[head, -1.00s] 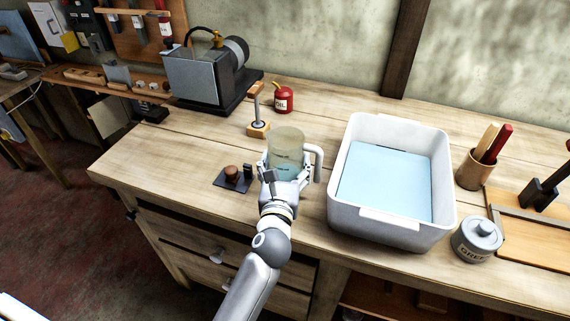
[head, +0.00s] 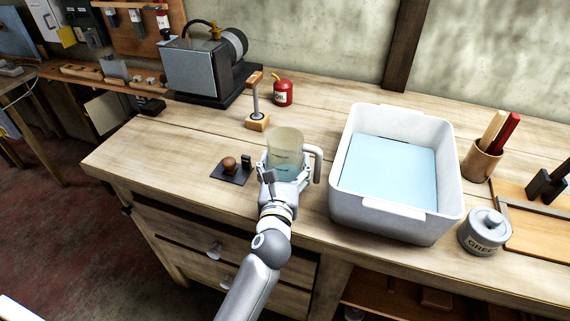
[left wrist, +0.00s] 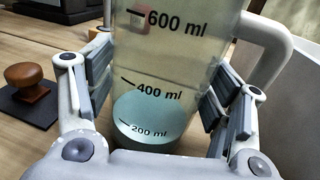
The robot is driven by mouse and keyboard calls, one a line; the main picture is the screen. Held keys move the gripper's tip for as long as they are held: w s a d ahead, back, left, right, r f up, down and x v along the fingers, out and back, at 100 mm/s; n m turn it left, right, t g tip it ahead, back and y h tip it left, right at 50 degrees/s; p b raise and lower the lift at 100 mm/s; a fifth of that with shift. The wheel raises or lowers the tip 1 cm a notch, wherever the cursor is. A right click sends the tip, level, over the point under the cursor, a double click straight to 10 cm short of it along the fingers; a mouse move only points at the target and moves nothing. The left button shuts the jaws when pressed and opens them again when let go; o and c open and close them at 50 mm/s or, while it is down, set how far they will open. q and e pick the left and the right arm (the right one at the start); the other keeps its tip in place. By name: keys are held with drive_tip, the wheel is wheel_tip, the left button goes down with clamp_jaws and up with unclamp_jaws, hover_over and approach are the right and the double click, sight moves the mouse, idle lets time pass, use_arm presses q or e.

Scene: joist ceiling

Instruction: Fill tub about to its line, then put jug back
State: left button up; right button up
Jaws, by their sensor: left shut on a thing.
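The clear jug (head: 285,150) is upright at the middle of the bench, its white handle to the right. My left gripper (head: 285,178) is shut around its sides. In the left wrist view the jug (left wrist: 165,60) shows 200, 400 and 600 ml marks, with pale blue liquid low in it, near the lower marks. I cannot tell whether its base touches the bench. The white tub (head: 395,218) stands right of the jug, apart from it, with pale blue water inside. I cannot make out a line on the tub. My right gripper is not in view.
A stamp on a dark pad (head: 230,170) lies close left of the jug. A wooden-based stand (head: 257,122) and red oil can (head: 282,93) are behind. A grey lidded pot (head: 485,232) and a tool cup (head: 481,161) stand right of the tub. Bench left of the stamp is clear.

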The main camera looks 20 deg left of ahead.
use_arm(q)
drive_tip(key=shift+f+b, duration=0.3)
drive_tip(key=shift+f, duration=0.05)
drive_tip(key=o, duration=1.9)
drive_tip(key=shift+c, duration=0.2)
drive_tip(key=shift+s+f, duration=0.1)
drive_tip(key=shift+f, duration=0.05)
drive_tip(key=shift+s+d, duration=0.25)
drive_tip(key=shift+s, duration=0.95)
drive_tip(key=shift+s+d, duration=0.2)
drive_tip(key=shift+s, duration=1.05)
drive_tip(key=shift+s+d, duration=0.25)
drive_tip(key=shift+s, duration=0.95)
